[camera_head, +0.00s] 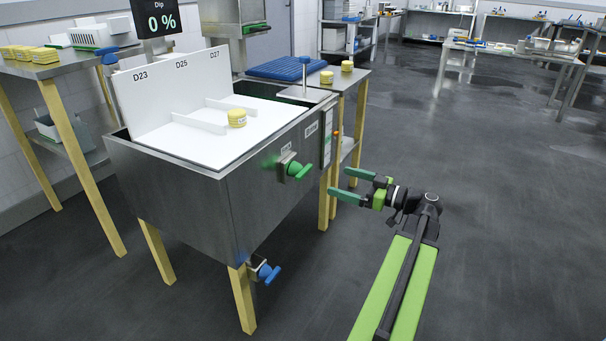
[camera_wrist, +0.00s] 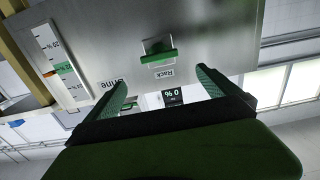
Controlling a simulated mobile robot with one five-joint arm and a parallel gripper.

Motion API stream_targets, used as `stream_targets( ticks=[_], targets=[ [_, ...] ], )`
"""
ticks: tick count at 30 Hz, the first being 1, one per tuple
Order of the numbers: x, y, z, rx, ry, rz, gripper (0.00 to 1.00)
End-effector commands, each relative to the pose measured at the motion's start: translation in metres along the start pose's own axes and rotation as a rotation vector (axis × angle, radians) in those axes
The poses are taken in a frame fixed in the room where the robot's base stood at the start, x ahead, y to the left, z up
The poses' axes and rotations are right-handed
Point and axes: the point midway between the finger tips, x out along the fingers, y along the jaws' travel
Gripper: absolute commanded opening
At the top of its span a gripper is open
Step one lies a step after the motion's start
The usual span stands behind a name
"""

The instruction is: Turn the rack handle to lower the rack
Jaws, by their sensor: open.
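The green rack handle (camera_head: 298,170) sits on the side wall of the steel tank (camera_head: 262,201). In the wrist view the handle (camera_wrist: 160,56) is a green bar on a grey plate, with an upside-down "Rack" label (camera_wrist: 163,73) beside it. The white rack (camera_head: 180,110) inside the tank has a back panel marked D23, D25 and D27 and carries one yellow cheese (camera_head: 237,117). My gripper (camera_head: 338,182) is open and empty, to the right of the handle and apart from it. In the wrist view its fingers (camera_wrist: 162,80) spread either side of the handle's line.
A display (camera_head: 159,22) reads "Dip 0 %". A blue valve (camera_head: 264,271) is low on the tank by a yellow leg. A gauge strip (camera_head: 327,135) is at the tank's right end. A side table with a blue mat (camera_head: 288,68) stands behind. The floor around my arm is clear.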

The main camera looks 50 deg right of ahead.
Motion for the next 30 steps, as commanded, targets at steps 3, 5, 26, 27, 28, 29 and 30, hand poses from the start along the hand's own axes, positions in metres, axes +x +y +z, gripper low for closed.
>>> stream_targets(
  ticks=[3,5,26,27,28,29,30],
  targets=[
    [0.032,-0.001,0.000,0.000,0.000,-0.005,1.00],
    [0.047,-0.001,0.000,0.000,0.000,-0.005,1.00],
    [0.137,0.000,0.000,0.000,0.000,0.000,1.00],
    [0.136,0.000,0.000,0.000,0.000,0.000,1.00],
    [0.136,0.000,0.000,0.000,0.000,0.000,1.00],
    [0.136,0.000,0.000,0.000,0.000,0.000,0.99],
    [0.136,0.000,0.000,0.000,0.000,0.000,0.93]
  ],
)
